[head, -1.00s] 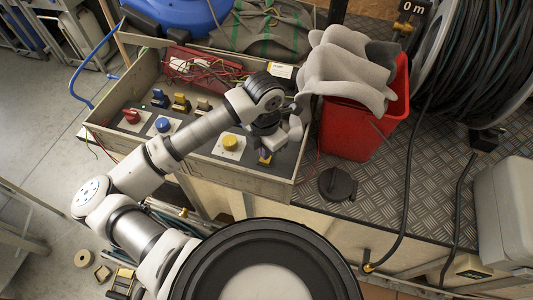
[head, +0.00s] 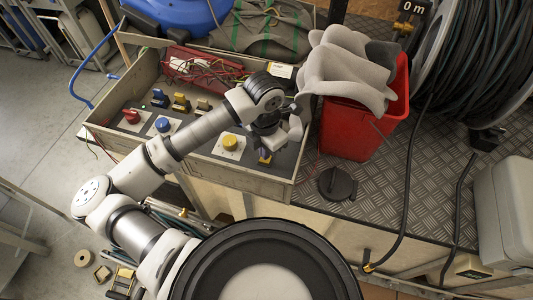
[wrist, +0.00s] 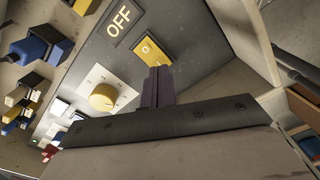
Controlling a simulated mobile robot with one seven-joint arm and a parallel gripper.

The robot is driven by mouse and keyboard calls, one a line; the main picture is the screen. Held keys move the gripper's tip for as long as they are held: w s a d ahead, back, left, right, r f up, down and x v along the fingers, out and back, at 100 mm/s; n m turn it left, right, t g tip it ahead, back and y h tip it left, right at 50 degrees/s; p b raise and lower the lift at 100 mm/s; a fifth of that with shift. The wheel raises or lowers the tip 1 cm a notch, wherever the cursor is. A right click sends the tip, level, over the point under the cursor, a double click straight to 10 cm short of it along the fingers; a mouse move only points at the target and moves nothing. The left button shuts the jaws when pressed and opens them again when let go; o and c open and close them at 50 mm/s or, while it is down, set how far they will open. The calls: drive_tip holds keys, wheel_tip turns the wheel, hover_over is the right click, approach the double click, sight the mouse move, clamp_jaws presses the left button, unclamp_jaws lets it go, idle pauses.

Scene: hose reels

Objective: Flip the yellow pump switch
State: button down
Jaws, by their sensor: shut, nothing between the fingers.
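The yellow pump switch (wrist: 151,48) is a rocker set in the grey panel, next to a black OFF plate (wrist: 122,17) in the wrist view. My gripper (wrist: 156,72) is shut and empty, with its dark fingertips just beside the switch's near edge. I cannot tell whether they touch it. In the head view my gripper (head: 264,153) is over the right front corner of the control box, and a bit of yellow shows by its tips. Which way the rocker is tilted is not clear.
A yellow round knob (wrist: 103,97) sits on a white plate near my fingers. The control box (head: 240,177) has raised wooden sides and also holds a red knob (head: 131,116) and a blue knob (head: 163,125). A red bin (head: 350,130) with grey cloth stands close to the right.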

drive_tip(key=shift+f+b, duration=0.9)
drive_tip(key=shift+b, duration=0.25)
idle(0.4)
drive_tip(key=shift+r, duration=0.1)
drive_tip(key=shift+r+p, duration=1.2)
drive_tip(key=shift+r, duration=2.25)
